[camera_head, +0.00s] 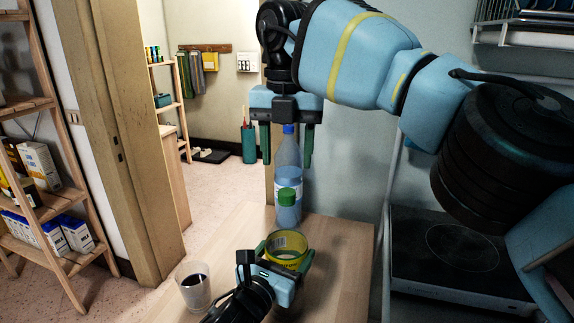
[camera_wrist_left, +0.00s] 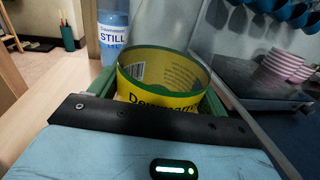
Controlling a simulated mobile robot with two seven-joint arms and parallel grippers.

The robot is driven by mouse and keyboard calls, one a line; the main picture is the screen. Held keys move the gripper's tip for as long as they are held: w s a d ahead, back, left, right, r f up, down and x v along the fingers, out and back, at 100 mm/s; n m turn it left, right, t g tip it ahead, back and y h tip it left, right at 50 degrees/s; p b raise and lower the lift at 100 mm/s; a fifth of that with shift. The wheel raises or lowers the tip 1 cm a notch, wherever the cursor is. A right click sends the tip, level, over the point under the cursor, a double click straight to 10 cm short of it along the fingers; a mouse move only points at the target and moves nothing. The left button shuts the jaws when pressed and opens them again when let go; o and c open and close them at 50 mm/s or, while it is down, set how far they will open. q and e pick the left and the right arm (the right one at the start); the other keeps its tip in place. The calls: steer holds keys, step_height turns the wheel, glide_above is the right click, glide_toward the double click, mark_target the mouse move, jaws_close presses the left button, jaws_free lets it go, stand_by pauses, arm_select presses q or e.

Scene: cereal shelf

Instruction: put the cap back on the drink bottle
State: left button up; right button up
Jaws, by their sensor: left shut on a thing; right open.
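The clear drink bottle (camera_head: 288,158) stands upright at the far end of the wooden table. A blue cap (camera_head: 289,129) shows at the top of its neck; I cannot tell if it is fully seated. My right gripper (camera_head: 287,158) is open above the bottle, pointing down, with a green finger on either side of the neck, apart from it.
A green cap-like piece (camera_head: 287,196) shows in front of the bottle's lower part. The table (camera_head: 235,232) is bare between glass and bottle. A dark hob (camera_head: 455,255) is to the right.

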arm_select(q)
steer(key=shift+f, duration=0.1)
arm_select(e)
steer(key=shift+r, duration=0.35)
arm_select(q)
steer(key=o, duration=1.9)
steer(key=shift+s+a, duration=0.1)
arm_select(e)
steer(key=shift+s+r, duration=0.15)
steer(key=shift+r, duration=0.35)
arm_select(q)
steer(key=v, duration=0.7)
steer(key=shift+s+a, duration=0.1)
steer(key=shift+s, duration=0.2)
